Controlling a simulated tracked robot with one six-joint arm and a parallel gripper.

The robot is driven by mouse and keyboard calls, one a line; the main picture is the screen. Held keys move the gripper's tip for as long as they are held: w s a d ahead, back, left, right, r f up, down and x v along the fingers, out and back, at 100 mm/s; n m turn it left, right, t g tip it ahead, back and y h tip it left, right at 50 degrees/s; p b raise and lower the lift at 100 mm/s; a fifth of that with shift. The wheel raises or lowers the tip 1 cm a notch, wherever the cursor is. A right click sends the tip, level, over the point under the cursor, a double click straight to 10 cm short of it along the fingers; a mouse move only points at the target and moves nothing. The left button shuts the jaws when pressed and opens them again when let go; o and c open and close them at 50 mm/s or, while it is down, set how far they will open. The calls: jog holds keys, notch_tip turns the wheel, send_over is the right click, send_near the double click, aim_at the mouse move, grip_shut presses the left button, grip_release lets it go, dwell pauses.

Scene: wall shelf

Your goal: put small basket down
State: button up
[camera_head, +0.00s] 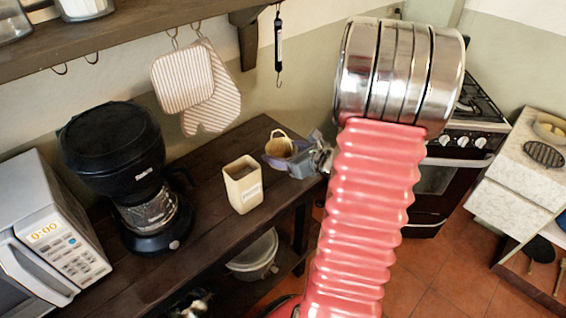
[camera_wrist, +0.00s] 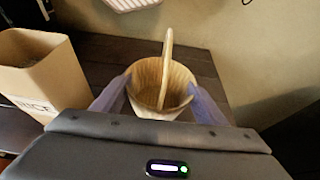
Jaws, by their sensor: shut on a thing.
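The small basket (camera_wrist: 160,80) is cream-coloured with an upright handle, and it sits between the two purple fingers of my gripper (camera_wrist: 160,98) in the wrist view. My gripper is shut on it, one finger on each side. In the head view the basket (camera_head: 281,147) is at the right end of the dark wooden shelf (camera_head: 222,165), close to the wall, with my gripper (camera_head: 280,158) around it. The basket looks upright and empty. Whether its base touches the shelf cannot be told, as my gripper hides its lower part.
A beige rice container (camera_head: 243,186) stands just left of the basket. A black coffee maker (camera_head: 125,170) and a microwave (camera_head: 45,235) stand farther left. Striped oven mitts (camera_head: 200,85) hang above. A pot (camera_head: 254,256) is on the lower shelf. The stove (camera_head: 450,150) is at right.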

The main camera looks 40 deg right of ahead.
jog(key=shift+f, duration=0.25)
jog(key=shift+f, duration=2.05)
jog(key=shift+f, duration=0.1)
jog(key=o, duration=1.1)
jog(key=shift+o, duration=0.2)
jog(key=v, duration=1.2)
